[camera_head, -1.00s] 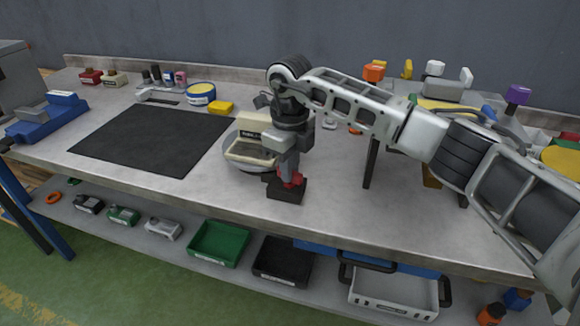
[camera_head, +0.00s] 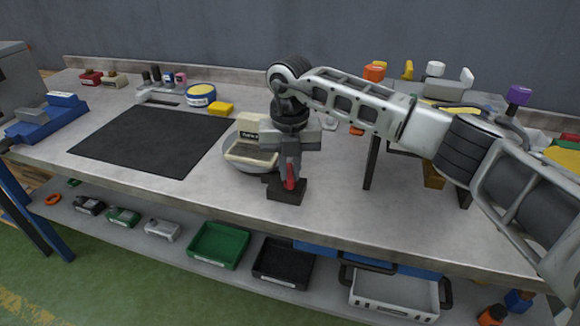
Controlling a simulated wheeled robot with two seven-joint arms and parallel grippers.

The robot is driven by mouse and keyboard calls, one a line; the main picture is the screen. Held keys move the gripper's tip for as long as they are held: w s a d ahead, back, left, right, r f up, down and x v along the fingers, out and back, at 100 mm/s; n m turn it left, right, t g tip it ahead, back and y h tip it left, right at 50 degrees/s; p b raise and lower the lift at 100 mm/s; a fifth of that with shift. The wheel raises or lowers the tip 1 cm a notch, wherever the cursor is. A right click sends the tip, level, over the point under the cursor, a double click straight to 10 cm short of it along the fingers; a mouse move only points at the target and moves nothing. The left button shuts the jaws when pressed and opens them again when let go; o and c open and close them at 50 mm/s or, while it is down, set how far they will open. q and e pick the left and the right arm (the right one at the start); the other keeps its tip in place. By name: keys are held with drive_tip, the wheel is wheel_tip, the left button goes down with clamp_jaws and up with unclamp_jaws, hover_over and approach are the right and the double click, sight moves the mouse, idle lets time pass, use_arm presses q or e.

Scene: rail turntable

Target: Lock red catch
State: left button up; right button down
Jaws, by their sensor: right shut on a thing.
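The red catch (camera_head: 290,178) stands upright on a small black base block (camera_head: 286,191) near the front edge of the bench. My right gripper (camera_head: 289,168) points down from above and is shut on the red catch. Its fingers hide part of the catch. A round turntable (camera_head: 232,159) with a cream locomotive-like piece (camera_head: 250,148) on it stands just left of the gripper. My left gripper is not in view.
A black mat (camera_head: 150,140) lies on the bench to the left. A raised stand with coloured knobs is at the back right, behind my right arm. Bins, including a green one (camera_head: 219,245), sit on the shelf below.

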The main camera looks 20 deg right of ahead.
sight(290, 171)
drive_tip(key=shift+w+r+m, duration=0.1)
drive_tip(key=shift+r+m, duration=0.05)
drive_tip(key=shift+m, duration=1.35)
drive_tip(key=c, duration=1.4)
unclamp_jaws()
drive_tip(key=shift+c, duration=0.2)
wheel_tip(290, 171, up, 16)
drive_tip(key=b, duration=0.1)
drive_tip(key=shift+b, duration=0.3)
